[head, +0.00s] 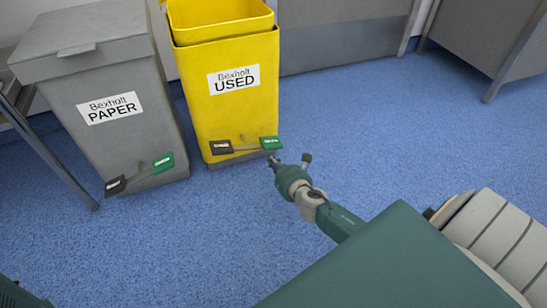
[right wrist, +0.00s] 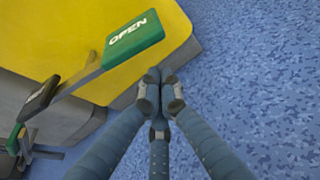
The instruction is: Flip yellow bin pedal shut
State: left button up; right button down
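The yellow bin (head: 230,105) labelled USED stands on the floor; its top looks open, though the upper edge is cut off. At its base are a green pedal (head: 270,142) and a black pedal (head: 221,147). The green pedal, marked OPEN, sits higher than the black one. In the right wrist view the green pedal (right wrist: 134,38) and black pedal (right wrist: 40,97) are joined by a bar. My right gripper (head: 273,161) has its fingers together and empty, just right of and in front of the green pedal. Its fingertips (right wrist: 160,80) appear apart from the pedal. My left gripper is not in view.
A grey PAPER bin (head: 112,110) with its lid down stands left of the yellow bin, with its own green pedal (head: 163,162) and black pedal (head: 115,185). Grey cabinets line the back. The blue floor (head: 370,120) to the right is clear.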

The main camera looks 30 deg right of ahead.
jog(key=shift+d+r, duration=0.1)
jog(key=shift+r, duration=0.8)
jog(key=shift+d+r+p, duration=0.1)
jog(key=shift+r+p, duration=0.2)
jog(key=shift+p, duration=0.35)
jog(key=shift+r+n+h+p, duration=0.15)
jog(key=shift+n+h+p, duration=0.15)
jog(key=shift+n+p, duration=0.1)
